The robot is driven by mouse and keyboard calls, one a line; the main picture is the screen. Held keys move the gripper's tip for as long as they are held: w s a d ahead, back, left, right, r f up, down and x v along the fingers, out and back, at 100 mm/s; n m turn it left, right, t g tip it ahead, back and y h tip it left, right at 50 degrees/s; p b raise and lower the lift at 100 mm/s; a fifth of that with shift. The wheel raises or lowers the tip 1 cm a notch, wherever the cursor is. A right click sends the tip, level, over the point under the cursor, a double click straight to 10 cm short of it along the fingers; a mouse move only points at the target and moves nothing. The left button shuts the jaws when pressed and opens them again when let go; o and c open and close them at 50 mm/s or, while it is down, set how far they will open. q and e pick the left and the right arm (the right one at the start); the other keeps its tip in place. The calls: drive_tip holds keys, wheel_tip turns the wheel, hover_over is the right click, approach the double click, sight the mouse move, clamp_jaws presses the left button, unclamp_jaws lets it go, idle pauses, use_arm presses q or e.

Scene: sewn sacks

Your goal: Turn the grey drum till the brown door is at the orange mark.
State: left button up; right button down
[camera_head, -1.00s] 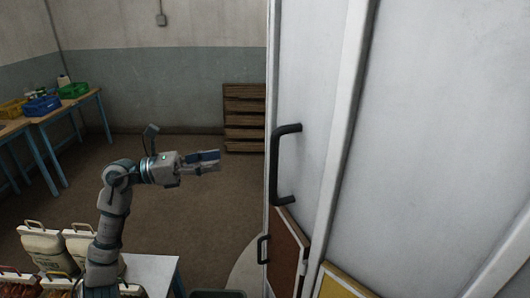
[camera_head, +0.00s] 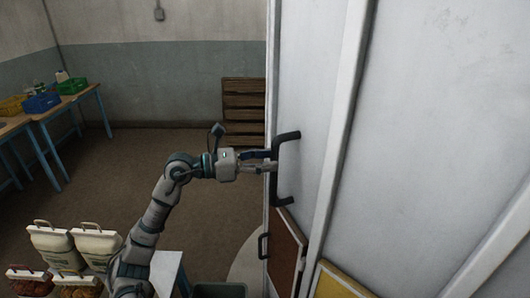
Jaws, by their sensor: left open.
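The grey drum (camera_head: 425,110) fills the right side of the view, with pale upright ribs. A black upright bar handle (camera_head: 284,172) stands out from its left panel. The brown door (camera_head: 286,252) with a small black handle (camera_head: 263,246) is low on the drum, below the bar handle. A yellow panel (camera_head: 336,284) shows to its right, cut by the bottom edge. My left gripper (camera_head: 272,161) is open at the bar handle, its fingertips reaching the bar; I cannot tell whether they touch it. My right gripper is out of view. I see no orange mark.
Sewn sacks (camera_head: 55,247) with handles stand at the lower left beside a white table (camera_head: 168,270). A dark green bin (camera_head: 219,290) is at the bottom. Blue tables (camera_head: 72,102) with coloured crates stand far left. The middle floor is clear.

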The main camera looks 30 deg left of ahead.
use_arm(q)
drive_tip(key=shift+x, duration=1.25)
drive_tip(key=c, duration=0.7)
drive_tip(key=shift+a+f, duration=0.1)
clamp_jaws()
